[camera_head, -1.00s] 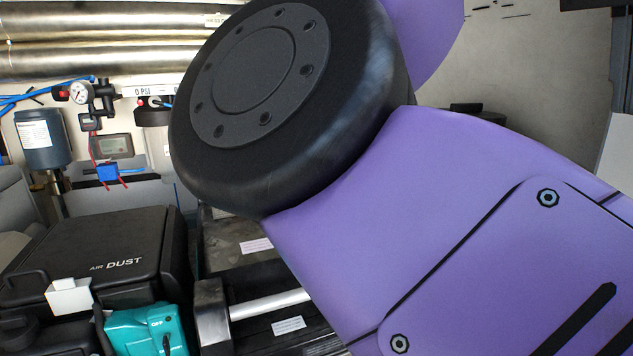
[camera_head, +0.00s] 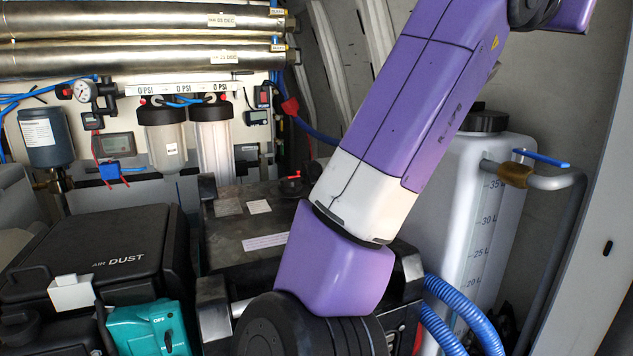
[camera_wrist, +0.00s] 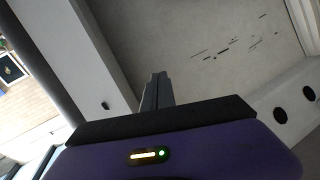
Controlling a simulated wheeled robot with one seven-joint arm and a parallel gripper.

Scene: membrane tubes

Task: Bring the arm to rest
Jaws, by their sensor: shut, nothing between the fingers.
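My arm (camera_head: 415,110) shows in the head view, purple and white, rising from the lower middle to the upper right. Its end is out of that frame. In the wrist view my gripper (camera_wrist: 157,82) shows as thin dark grey fingers close together, beyond a black and purple wrist housing. The fingers are shut with nothing between them. Behind them is a plain grey wall panel (camera_wrist: 200,35) with dark scratches, and the fingers appear clear of it.
Steel membrane tubes (camera_head: 130,52) lie across the back left, above two filter housings (camera_head: 213,140). A black AIR DUST case (camera_head: 95,260) and a teal device (camera_head: 150,328) sit lower left. A white tank (camera_head: 480,225), blue hose (camera_head: 465,310) and grey pipe (camera_head: 560,225) stand on the right.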

